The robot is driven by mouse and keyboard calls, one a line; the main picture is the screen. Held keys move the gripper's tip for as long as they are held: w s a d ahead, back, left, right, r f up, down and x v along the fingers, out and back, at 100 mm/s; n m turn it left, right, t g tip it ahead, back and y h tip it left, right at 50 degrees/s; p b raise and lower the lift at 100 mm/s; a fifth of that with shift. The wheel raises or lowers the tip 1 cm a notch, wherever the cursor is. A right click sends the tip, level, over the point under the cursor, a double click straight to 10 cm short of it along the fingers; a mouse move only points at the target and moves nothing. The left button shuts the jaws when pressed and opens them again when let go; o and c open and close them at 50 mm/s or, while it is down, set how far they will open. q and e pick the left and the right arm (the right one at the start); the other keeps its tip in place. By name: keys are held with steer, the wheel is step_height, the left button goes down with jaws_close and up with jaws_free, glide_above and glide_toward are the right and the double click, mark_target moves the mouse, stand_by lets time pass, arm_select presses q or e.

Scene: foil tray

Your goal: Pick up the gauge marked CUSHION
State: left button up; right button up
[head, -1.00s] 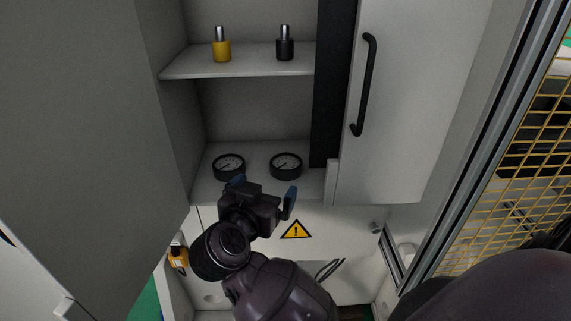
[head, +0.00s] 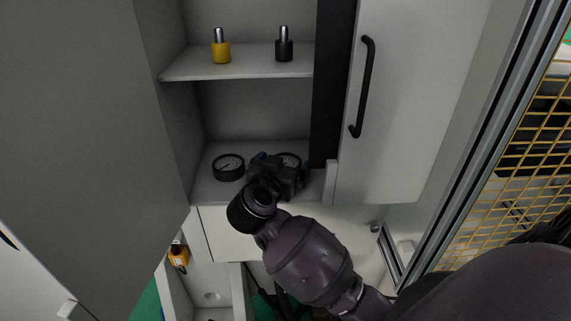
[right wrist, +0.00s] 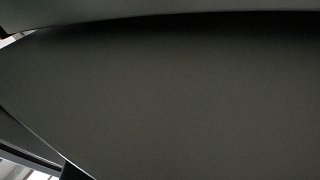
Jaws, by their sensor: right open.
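Two round black-rimmed gauges with white dials lie on the lower shelf of an open cabinet in the head view. The left gauge (head: 228,167) is in plain sight. The right gauge (head: 291,159) is partly hidden behind my right gripper (head: 279,163). No marking can be read on either dial, so I cannot tell which says CUSHION. My right gripper is open and empty, with its fingers over or just in front of the right gauge; contact cannot be made out. The right wrist view shows only a plain dark grey surface and no gauge. My left gripper is out of view.
A yellow bottle-like item (head: 221,47) and a black one (head: 284,45) stand on the upper shelf (head: 245,67). A grey door (head: 85,130) stands on the left, a white door with a black handle (head: 366,90) on the right.

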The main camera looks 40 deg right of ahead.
steer(key=shift+d, duration=0.1)
steer(key=c, duration=0.9)
steer(key=shift+r, duration=0.1)
steer(key=shift+c, duration=0.2)
